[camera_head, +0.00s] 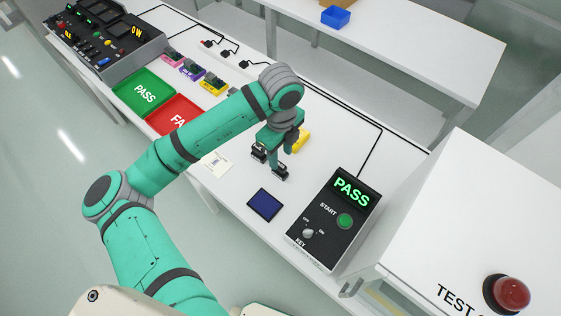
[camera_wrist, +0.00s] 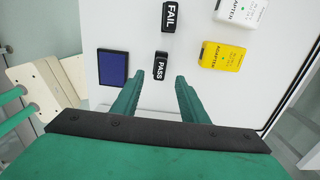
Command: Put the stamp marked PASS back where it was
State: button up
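The black stamp marked PASS (camera_wrist: 160,66) stands on the white table, label readable in the wrist view. It also shows in the head view (camera_head: 280,172), at the lower end of my gripper. My gripper (camera_wrist: 159,82) is open, its two green fingers apart with nothing held between them. In the wrist view the PASS stamp lies at the gap between the fingertips; I cannot tell whether a finger touches it. In the head view my gripper (camera_head: 275,153) points down at the table. The black FAIL stamp (camera_wrist: 170,17) stands beside the PASS stamp.
A dark blue pad (camera_wrist: 113,68) lies near the PASS stamp. A control box (camera_head: 335,220) displays PASS. Green PASS (camera_head: 145,93) and red FAIL trays (camera_head: 165,112) and a printed card (camera_head: 217,164) are farther left.

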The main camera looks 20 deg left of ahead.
aim_at(280, 165)
jog(key=shift+r, duration=1.6)
jog(key=shift+f, duration=0.1)
